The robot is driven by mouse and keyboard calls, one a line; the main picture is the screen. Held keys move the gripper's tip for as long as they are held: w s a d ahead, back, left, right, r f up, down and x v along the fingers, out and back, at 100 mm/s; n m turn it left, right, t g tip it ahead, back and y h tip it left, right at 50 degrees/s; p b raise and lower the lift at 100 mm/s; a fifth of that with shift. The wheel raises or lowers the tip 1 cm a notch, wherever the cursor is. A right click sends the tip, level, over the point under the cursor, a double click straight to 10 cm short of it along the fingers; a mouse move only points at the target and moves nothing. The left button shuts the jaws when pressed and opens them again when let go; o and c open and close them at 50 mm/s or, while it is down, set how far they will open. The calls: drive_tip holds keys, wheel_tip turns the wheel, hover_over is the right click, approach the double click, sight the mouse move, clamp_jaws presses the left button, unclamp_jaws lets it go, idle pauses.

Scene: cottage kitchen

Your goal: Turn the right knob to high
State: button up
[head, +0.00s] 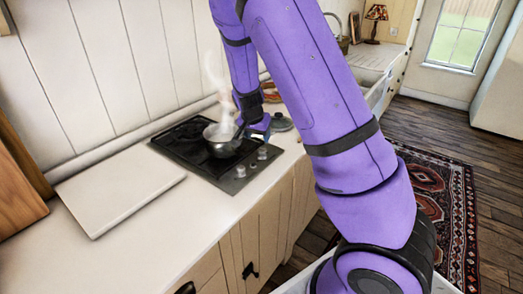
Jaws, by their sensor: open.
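The black cooktop (182,148) is set into the white counter in the head view. Its steel front strip carries small light knobs; the right knob (262,154) is toward the right end and another knob (240,171) is to its left. Their exact settings are too small to read. A steel pot (221,142) stands on the cooktop and steams. My gripper (256,131) is at the end of my purple arm, by the pot's right side and just behind the right knob. It looks empty; its fingertips are hard to make out.
A dark pot lid (281,123) lies on the counter right of my gripper. A pale flat board (121,189) lies left of the cooktop. Cabinets (255,235) run below the counter edge. A patterned rug (452,215) covers part of the wooden floor at right.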

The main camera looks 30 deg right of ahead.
sight(263, 151)
drive_tip(key=x, duration=0.9)
drive_tip(key=shift+f, duration=0.1)
drive_tip(key=c, duration=0.9)
drive_tip(key=n, duration=0.2)
drive_tip(key=n+t+y, duration=0.1)
drive_tip(key=n, duration=0.1)
drive_tip(key=shift+s+d, duration=0.1)
drive_tip(key=shift+d, duration=0.1)
drive_tip(key=shift+n+t+y, duration=0.3)
drive_tip(key=shift+n+y, duration=0.3)
drive_tip(key=shift+n, duration=1)
